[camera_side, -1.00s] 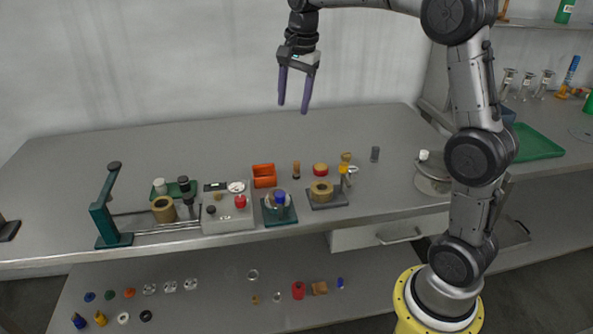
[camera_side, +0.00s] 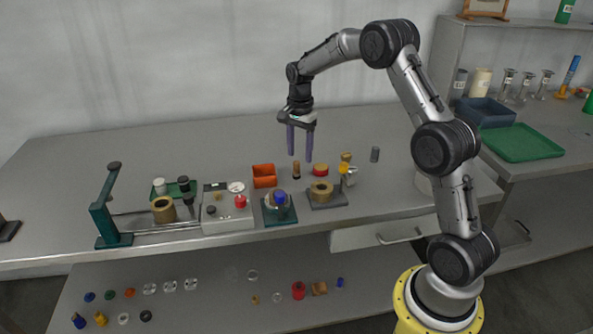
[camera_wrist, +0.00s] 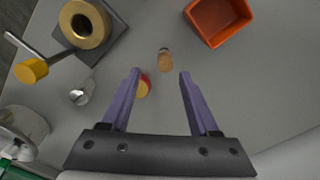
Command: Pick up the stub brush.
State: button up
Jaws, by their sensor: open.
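The stub brush appears to be the small upright brown piece with a dark top (camera_side: 296,170), standing on the bench between the orange bin and the red-and-yellow round piece. In the wrist view the brush (camera_wrist: 165,60) shows just beyond the fingertips, between their lines. My gripper (camera_side: 300,157) points down with its two purple fingers apart and nothing between them. In the side view its tips appear just above the brush; the exact height gap is hard to tell. The gripper (camera_wrist: 160,75) also shows in the wrist view.
The orange bin (camera_side: 264,176) stands left of the brush. The red-and-yellow round piece (camera_side: 320,170) is close on its right, near the left finger in the wrist view. A brass ring on a dark block (camera_side: 321,191) is in front. The bench behind is clear.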

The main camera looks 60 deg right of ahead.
aim_at(296, 162)
jog(key=shift+w+a+f, duration=0.15)
jog(key=shift+w+f, duration=0.05)
jog(key=shift+f, duration=1.15)
jog(key=shift+w+a+f, duration=0.15)
jog(key=shift+f, duration=1.2)
grip_shut()
